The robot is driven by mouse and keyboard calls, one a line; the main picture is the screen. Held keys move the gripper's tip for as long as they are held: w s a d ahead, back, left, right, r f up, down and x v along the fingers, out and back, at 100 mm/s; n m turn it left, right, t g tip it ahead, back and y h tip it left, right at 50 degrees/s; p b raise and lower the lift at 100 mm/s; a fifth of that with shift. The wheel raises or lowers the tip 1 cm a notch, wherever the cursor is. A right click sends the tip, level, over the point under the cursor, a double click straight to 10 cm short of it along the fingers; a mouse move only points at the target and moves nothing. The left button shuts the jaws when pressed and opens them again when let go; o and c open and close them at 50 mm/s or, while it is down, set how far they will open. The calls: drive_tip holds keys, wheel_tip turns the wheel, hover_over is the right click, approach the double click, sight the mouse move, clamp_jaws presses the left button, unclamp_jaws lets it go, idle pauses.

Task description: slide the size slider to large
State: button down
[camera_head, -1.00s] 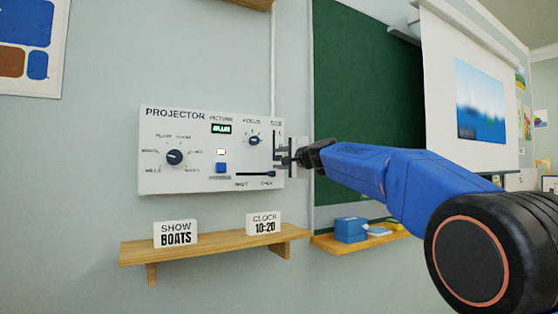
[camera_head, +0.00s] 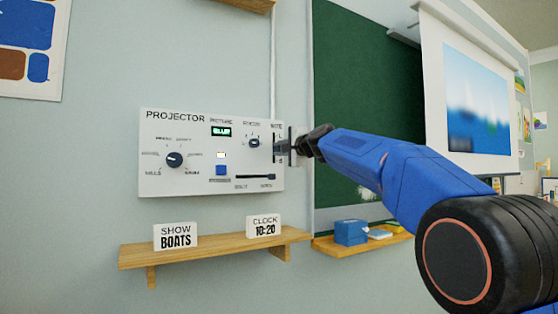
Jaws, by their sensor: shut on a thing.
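The white projector panel (camera_head: 205,185) is on the wall, with the size slider at its right edge under a small label. My gripper (camera_head: 282,147) reaches in from the right and is shut on the slider's handle, in the upper-to-middle part of its track. The fingers hide the handle and most of the track. The projected picture (camera_head: 475,100), blurred blue and white, fills much of the white screen (camera_head: 432,120) at the right.
The panel also has a dial (camera_head: 174,160), a focus knob (camera_head: 254,142), a blue button (camera_head: 221,170) and a horizontal slider (camera_head: 255,177). A green board (camera_head: 365,100) stands behind my arm.

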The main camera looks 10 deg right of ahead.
sight(274, 134)
wheel_tip(274, 134, up, 6)
drive_tip(key=shift+f, duration=0.1)
drive_tip(key=c, duration=1.6)
unclamp_jaws()
drive_tip(key=shift+c, duration=0.2)
drive_tip(key=v, duration=1.7)
drive_tip(key=shift+s, duration=0.2)
